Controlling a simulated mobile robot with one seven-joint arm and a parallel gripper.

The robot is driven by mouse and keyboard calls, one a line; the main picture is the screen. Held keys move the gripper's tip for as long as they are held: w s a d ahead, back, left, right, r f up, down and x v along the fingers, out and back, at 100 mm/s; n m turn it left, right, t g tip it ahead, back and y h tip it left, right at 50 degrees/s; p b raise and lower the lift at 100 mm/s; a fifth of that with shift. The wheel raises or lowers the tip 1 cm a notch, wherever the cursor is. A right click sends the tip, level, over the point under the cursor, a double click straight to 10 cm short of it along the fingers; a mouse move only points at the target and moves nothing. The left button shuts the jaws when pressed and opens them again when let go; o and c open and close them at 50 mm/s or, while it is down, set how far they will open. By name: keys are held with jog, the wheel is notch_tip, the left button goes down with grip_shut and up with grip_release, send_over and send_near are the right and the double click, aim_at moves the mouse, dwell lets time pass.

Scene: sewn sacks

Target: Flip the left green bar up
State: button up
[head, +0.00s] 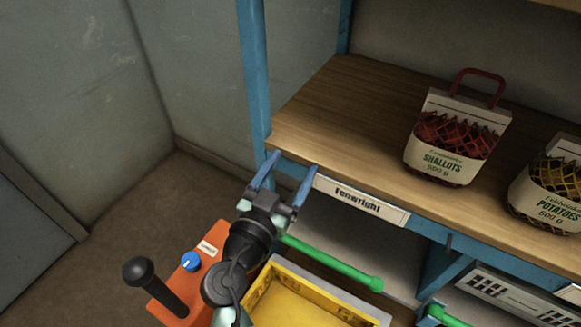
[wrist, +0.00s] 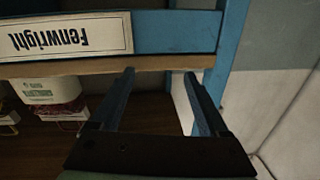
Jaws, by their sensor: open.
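The left green bar (head: 332,263) hangs low in front of the lower shelf opening, sloping down to the right; its left end is hidden behind my gripper. My gripper (head: 290,168) is open and empty, its two blue fingers at the wooden shelf's front edge, left of the Fenwright label (head: 360,199) and above the bar. In the wrist view my gripper (wrist: 159,75) shows its fingers apart at the shelf edge, with nothing between them. The green bar does not show in the wrist view. A second green bar (head: 446,316) is partly visible at the lower right.
A shallots sack (head: 450,150) and a potatoes sack (head: 548,190) stand on the wooden shelf (head: 340,115). A yellow tray (head: 300,300) and an orange control box (head: 203,262) are below. Floor at left is clear.

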jog(key=b+v, duration=0.3)
jog(key=v, duration=1)
